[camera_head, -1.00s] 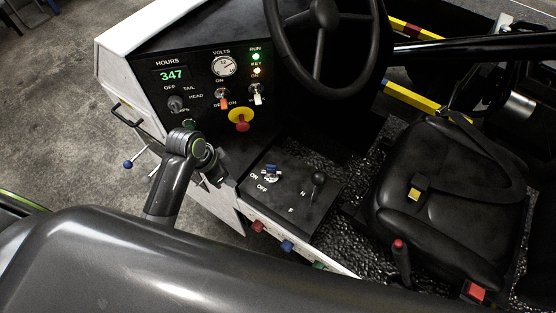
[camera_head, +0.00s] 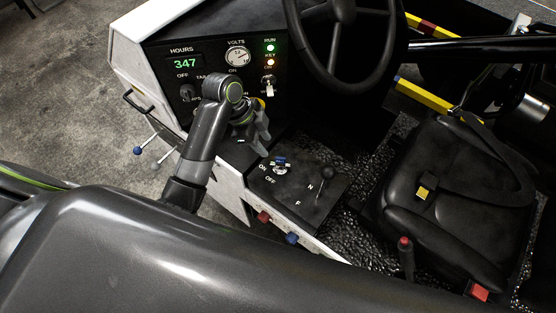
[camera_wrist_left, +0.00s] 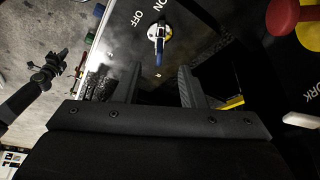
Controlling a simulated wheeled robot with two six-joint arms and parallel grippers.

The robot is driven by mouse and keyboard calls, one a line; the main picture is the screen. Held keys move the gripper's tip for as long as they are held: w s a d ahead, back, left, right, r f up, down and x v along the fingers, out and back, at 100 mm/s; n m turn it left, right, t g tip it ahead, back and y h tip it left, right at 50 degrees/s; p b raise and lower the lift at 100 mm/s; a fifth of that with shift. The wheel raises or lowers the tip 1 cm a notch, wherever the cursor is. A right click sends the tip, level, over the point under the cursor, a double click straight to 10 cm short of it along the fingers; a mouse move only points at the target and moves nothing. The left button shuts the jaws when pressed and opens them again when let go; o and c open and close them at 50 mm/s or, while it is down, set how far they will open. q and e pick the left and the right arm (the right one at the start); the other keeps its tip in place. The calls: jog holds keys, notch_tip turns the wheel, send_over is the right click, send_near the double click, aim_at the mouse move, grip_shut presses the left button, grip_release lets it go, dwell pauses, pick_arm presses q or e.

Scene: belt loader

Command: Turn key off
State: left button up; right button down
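The key (camera_head: 281,161) is blue and sits in a silver switch on the black side console, beside the ON and OFF labels. It also shows in the left wrist view (camera_wrist_left: 158,50), upper centre, on its round silver plate. My left gripper (camera_head: 258,142) is above the console, a little to the left of and behind the key. In the left wrist view my left gripper (camera_wrist_left: 161,76) is open and empty, with the key beyond its fingertips and not between them. A dark arm-like part shows at the left of that view; I cannot tell whether its end is open.
The dashboard (camera_head: 215,62) has lit RUN and KEY lamps; my left arm hides part of it. A black-knobbed lever (camera_head: 327,173) stands right of the key. The steering wheel (camera_head: 343,40) is behind, the seat (camera_head: 440,200) to the right. Coloured knobs line the console's front edge.

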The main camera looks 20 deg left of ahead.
aim_at(278, 163)
pick_arm(q)
jog(key=p+x, duration=0.1)
jog(key=x, duration=0.8)
jog(key=shift+p+x, duration=0.3)
jog(key=shift+x, duration=0.5)
grip_shut()
